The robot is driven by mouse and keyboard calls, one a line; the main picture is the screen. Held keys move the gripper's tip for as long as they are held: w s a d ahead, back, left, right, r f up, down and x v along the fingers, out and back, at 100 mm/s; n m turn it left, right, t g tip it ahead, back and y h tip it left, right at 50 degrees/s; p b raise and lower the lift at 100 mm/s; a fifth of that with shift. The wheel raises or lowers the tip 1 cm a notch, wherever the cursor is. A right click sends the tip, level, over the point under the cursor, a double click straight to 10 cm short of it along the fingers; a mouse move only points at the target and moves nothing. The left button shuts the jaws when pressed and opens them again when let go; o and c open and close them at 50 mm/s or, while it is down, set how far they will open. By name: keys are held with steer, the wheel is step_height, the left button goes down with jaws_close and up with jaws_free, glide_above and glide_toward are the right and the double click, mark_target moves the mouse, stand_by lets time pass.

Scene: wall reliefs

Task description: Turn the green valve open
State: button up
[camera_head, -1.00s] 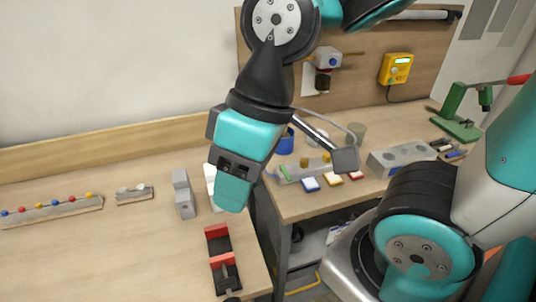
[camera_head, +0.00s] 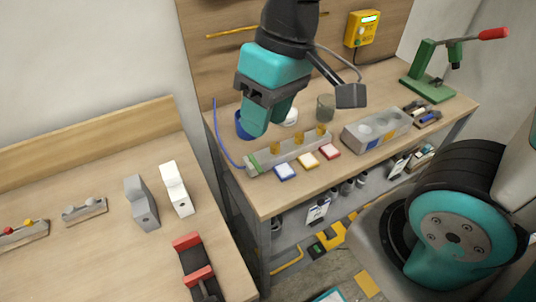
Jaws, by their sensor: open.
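My gripper (camera_head: 269,114) is teal and black, pointing down and open with a gap between its fingers. It hangs over the back left of the right-hand workbench, and nothing shows between its fingers. Below it lies a long grey rail (camera_head: 290,150) with several brass-coloured pegs and a small green part (camera_head: 254,161) at its left end. I cannot tell whether that green part is the valve; no clear green valve handle shows. The gripper covers part of a blue cup (camera_head: 241,127) and the area behind it.
A grey box (camera_head: 375,130) and a green press (camera_head: 427,85) with a red handle stand to the right. A wooden back panel (camera_head: 230,50) rises behind. The left bench holds grey and white blocks (camera_head: 177,188) and a red-black clamp (camera_head: 193,265).

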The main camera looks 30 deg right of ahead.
mark_target(256, 163)
steer(key=w+d+f+m+h+b, duration=0.1)
steer(key=w+d+f+m+h, duration=0.15)
steer(key=w, duration=0.35)
steer(key=w+d+f+m+h, duration=0.1)
steer(key=w+f+m, duration=0.2)
steer(key=w, duration=0.3)
steer(key=shift+n+y, duration=0.25)
steer(key=f, duration=0.8)
steer(key=f+p, duration=0.1)
steer(key=f, duration=0.7)
steer(key=shift+s+a, duration=0.1)
steer(key=shift+s, duration=0.1)
steer(key=shift+f, duration=0.7)
steer(key=shift+c, duration=0.4)
jaws_close()
